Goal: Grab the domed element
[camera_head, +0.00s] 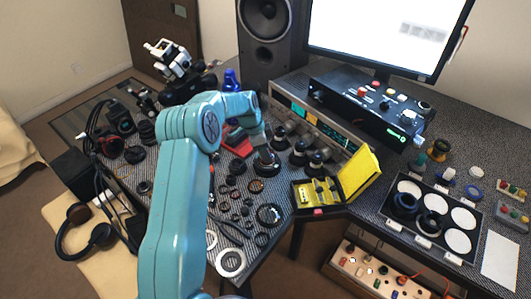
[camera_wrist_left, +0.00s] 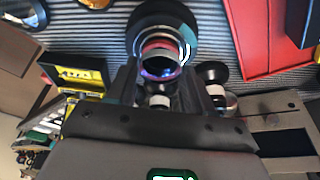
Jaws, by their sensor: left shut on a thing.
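My left gripper (camera_head: 265,154) comes down onto the mat at the middle of the table, among dark lens parts. In the left wrist view its two dark fingers (camera_wrist_left: 159,88) are shut on a small round glass element (camera_wrist_left: 160,68) with a purple sheen and a pale rim, which looks like the domed element. A larger dark ring (camera_wrist_left: 178,22) lies just behind it. In the head view the arm and fingers largely hide the held element. My right gripper is not in view.
A yellow open case (camera_head: 355,180) stands to the right of the gripper. Several dark knobs or lens pieces (camera_head: 298,153) stand close by. Loose rings (camera_head: 230,262) lie at the front. A tray with white discs (camera_head: 408,186) is at the right. A speaker (camera_head: 268,30) stands behind.

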